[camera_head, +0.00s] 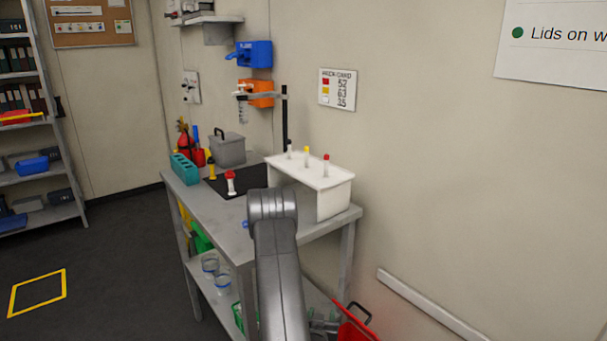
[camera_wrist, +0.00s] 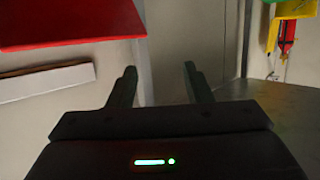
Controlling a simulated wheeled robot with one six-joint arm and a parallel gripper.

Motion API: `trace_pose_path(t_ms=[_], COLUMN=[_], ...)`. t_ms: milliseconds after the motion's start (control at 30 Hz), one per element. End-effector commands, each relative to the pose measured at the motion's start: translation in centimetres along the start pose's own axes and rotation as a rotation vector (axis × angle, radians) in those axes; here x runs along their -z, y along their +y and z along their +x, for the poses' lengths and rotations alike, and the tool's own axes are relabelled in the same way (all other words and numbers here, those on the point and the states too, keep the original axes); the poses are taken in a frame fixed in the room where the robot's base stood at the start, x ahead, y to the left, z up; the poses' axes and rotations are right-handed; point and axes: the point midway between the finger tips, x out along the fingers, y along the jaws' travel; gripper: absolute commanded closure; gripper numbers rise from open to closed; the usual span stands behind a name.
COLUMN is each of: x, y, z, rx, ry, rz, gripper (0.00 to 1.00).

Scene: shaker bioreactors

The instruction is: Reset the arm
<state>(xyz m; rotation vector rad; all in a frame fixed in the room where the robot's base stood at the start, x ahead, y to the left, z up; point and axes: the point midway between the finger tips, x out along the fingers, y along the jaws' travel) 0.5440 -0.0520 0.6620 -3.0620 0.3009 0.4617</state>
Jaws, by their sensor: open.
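My arm (camera_head: 276,260) rises from the bottom of the head view, in front of the grey workbench (camera_head: 235,236), and bends at its top near the bench edge. In the wrist view my gripper (camera_wrist: 160,82) is open, its two dark fingers apart with nothing between them. A grey part by the red bin in the head view may be my gripper, but I cannot tell. A red surface (camera_wrist: 70,22) fills the wrist view's upper left, with a pale rail (camera_wrist: 45,82) below it.
The bench carries a white rack (camera_head: 330,188) with several coloured-top pieces, a red-and-white vial (camera_head: 230,183), a teal block (camera_head: 185,169) and a grey box (camera_head: 228,150). A red bin (camera_head: 356,332) stands at the bench's right. Floor at left is open, with a yellow outline (camera_head: 38,293).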

Motion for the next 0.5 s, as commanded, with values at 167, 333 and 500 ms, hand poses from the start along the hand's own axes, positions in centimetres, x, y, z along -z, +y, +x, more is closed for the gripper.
trace_pose_path(t_ms=[167, 333, 500], x=[1.5, 2.4, 3.4], y=[-0.9, -1.9, -2.8], z=[-1.2, -2.2, -3.2], rx=[0.038, 0.074, 0.111], ry=[-0.003, -0.003, -0.003], rz=[-0.013, -0.025, -0.036], gripper=[0.55, 0.55, 0.55])
